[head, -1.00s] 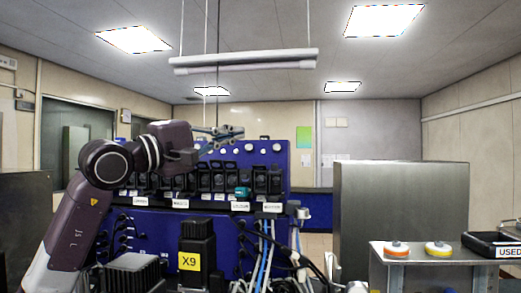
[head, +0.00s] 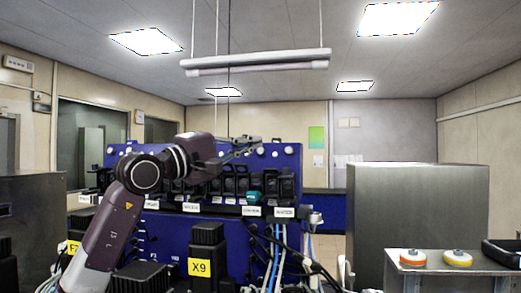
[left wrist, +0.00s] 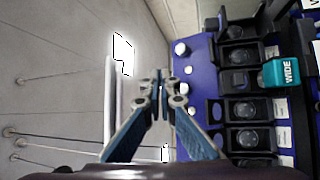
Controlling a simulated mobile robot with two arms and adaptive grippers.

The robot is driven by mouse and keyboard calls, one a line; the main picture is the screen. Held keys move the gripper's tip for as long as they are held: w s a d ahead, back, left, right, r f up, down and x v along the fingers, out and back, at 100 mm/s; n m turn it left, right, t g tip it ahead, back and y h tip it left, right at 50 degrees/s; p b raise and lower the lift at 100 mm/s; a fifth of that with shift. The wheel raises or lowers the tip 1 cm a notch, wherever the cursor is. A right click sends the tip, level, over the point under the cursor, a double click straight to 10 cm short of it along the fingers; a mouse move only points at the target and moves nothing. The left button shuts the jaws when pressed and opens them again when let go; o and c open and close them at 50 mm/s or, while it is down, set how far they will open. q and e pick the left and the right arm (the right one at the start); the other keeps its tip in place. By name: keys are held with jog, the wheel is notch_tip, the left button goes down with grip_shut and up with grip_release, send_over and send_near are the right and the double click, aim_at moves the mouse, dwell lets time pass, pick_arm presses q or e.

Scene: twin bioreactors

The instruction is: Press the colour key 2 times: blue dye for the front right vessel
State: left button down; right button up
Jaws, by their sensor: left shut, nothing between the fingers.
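A blue panel (head: 160,230) stands ahead, with a row of black units (head: 230,185) and white labels below them. White round knobs (head: 288,149) sit along its top; in the left wrist view they run down the panel's edge (left wrist: 187,70). I cannot make out which part is the blue dye colour key, nor the front right vessel. My left gripper (head: 256,141) is shut and empty, in front of the panel's top edge. In the left wrist view its fingertips (left wrist: 161,78) meet left of the knobs, seemingly apart from them. My right gripper is out of view.
A teal block (head: 253,196), marked WIDE in the left wrist view (left wrist: 282,73), sits at the row of units. A black post labelled X9 (head: 207,238) and hanging cables (head: 283,258) stand in front. At right are a grey cabinet (head: 420,215) and a trolley (head: 440,266) with round items.

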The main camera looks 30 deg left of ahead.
aim_at(261, 151)
pick_arm(q)
jog(key=w, duration=0.2)
jog(key=w+p, duration=0.1)
jog(key=shift+a+f, duration=0.3)
jog(key=shift+a, duration=0.1)
jog(key=shift+w+a+f, duration=0.15)
jog(key=shift+w+f, duration=0.1)
jog(key=shift+w, duration=0.3)
dwell(0.6)
jog(key=shift+w+a+f+p, duration=0.1)
jog(key=shift+w+a+p, duration=0.05)
jog(key=shift+w+p, duration=0.25)
